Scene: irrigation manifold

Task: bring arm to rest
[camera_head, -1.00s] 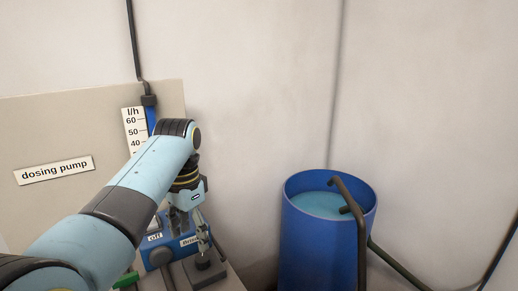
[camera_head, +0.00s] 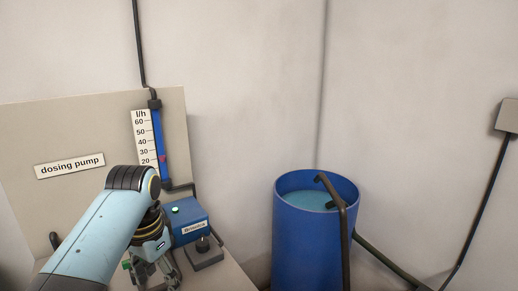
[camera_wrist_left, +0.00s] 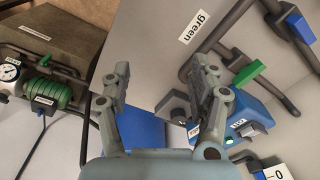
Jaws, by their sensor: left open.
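My left arm comes in from the lower left in the head view. Its gripper (camera_head: 158,272) points down in front of the blue pump box (camera_head: 190,222), near the bottom edge. In the left wrist view the two grey fingers of this gripper (camera_wrist_left: 163,75) are spread apart with nothing between them. The pump box (camera_wrist_left: 250,112) shows there just right of the fingers, with a lit green button (camera_wrist_left: 229,140). I cannot tell whether any finger touches it. My right gripper is not in view.
A "dosing pump" panel (camera_head: 95,125) with a flow scale (camera_head: 145,140) stands behind the arm. A blue barrel (camera_head: 300,245) of liquid with a dark pipe stands right of the bench.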

